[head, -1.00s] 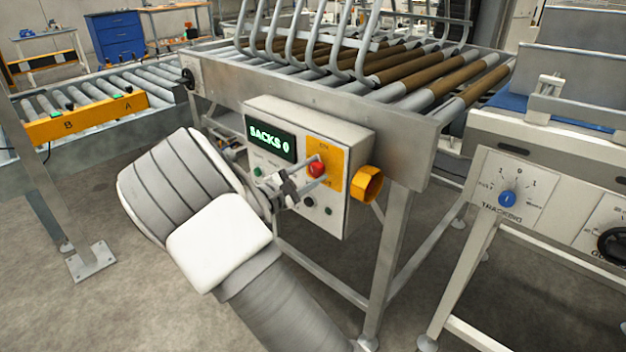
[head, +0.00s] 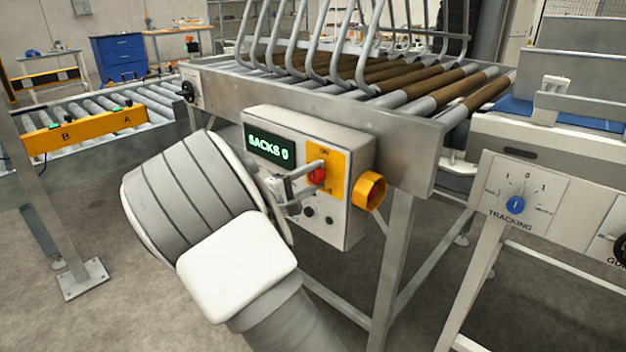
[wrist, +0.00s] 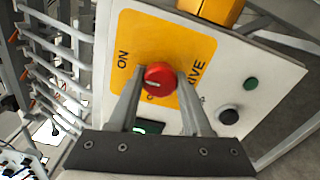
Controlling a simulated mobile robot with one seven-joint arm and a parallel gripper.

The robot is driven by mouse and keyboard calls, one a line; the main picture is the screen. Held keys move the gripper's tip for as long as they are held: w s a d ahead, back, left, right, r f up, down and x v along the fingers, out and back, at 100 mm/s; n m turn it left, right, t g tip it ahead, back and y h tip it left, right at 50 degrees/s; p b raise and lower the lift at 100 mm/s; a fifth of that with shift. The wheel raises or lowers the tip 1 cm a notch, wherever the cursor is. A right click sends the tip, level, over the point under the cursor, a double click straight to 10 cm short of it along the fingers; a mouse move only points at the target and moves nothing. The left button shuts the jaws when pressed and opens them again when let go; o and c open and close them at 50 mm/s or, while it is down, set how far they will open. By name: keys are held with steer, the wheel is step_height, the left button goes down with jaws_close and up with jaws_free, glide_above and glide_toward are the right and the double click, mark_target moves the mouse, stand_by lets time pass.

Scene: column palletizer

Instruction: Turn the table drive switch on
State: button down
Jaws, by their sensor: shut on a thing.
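The table drive switch is a red round knob (head: 317,176) on a yellow plate (head: 335,165) on the grey control box (head: 355,150). In the wrist view the red knob (wrist: 158,78) has a short pale mark on its face. ON is printed on the yellow plate (wrist: 190,50) to the knob's left; the lettering below it is partly hidden by my fingers. My gripper (head: 311,182) is shut on the knob, with one finger on each side of it, also in the wrist view (wrist: 160,76). The head view shows the knob partly covered by a finger.
The box also carries a green-lit display (head: 269,147) reading SACKS 0, a yellow ring-shaped part (head: 369,191) on its right side, and small green and black buttons. The roller table (head: 300,95) stands above it. A tracking panel (head: 520,200) is at the right.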

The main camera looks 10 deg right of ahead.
steer(key=shift+c, duration=1.7)
jaws_free()
steer(key=shift+a, duration=0.1)
steer(key=p+v, duration=0.4)
steer(key=v, duration=1.3)
steer(key=shift+s, duration=0.15)
